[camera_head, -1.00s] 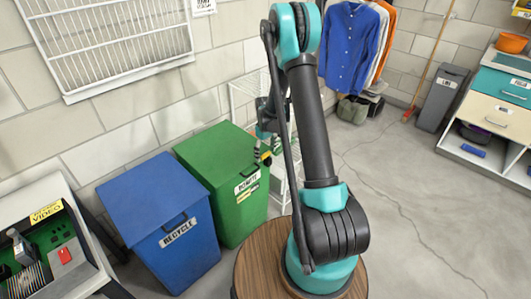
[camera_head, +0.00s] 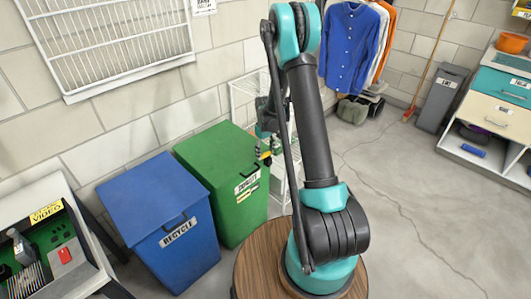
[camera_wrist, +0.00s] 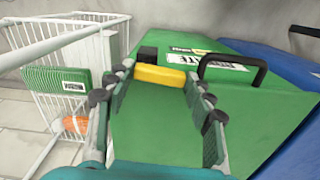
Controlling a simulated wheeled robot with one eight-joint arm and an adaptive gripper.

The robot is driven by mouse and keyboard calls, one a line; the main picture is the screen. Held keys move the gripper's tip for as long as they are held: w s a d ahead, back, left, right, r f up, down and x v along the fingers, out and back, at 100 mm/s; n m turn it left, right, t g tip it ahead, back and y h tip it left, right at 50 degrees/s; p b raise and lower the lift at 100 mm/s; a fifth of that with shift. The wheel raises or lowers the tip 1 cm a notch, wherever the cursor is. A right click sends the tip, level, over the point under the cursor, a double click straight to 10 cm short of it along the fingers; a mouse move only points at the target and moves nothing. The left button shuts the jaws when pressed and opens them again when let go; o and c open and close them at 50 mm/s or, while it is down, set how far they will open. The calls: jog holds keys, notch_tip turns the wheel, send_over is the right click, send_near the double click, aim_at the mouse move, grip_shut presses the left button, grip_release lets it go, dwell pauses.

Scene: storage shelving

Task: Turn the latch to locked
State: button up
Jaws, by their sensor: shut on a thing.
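A yellow bar (camera_wrist: 160,76) with a small black block (camera_wrist: 147,55) beside it is at the green bin's labelled side in the wrist view; it looks like the latch handle. My gripper (camera_wrist: 161,80) has its fingers on both ends of the yellow bar and is shut on it. In the head view my gripper (camera_head: 264,147) is small, beside the green bin (camera_head: 218,160) and partly behind my arm. The yellow part (camera_head: 266,157) shows just below it. The latch's pivot and any lock marking cannot be made out.
The green bin's black handle (camera_wrist: 232,62) stands close right of my fingers. A white wire rack (camera_wrist: 70,60) stands left, with a green labelled panel (camera_wrist: 57,80) and an orange object (camera_wrist: 76,123). The blue recycle bin (camera_head: 160,215) adjoins. Floor at right is open.

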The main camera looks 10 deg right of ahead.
jog(key=m, duration=0.4)
jog(key=shift+w+a, duration=0.1)
jog(key=shift+w, duration=0.25)
jog(key=m, duration=0.4)
jog(key=shift+w+m, duration=0.35)
jog(key=shift+m, duration=0.05)
jog(key=m, duration=0.4)
jog(key=shift+w+d+m, duration=0.2)
jog(key=shift+w+m, duration=0.1)
jog(key=shift+w, duration=0.05)
jog(key=shift+w+d+m, duration=0.15)
jog(key=shift+w+m, duration=0.05)
jog(key=shift+m, duration=1.4)
jog(key=o, duration=1.2)
jog(key=shift+c, duration=0.2)
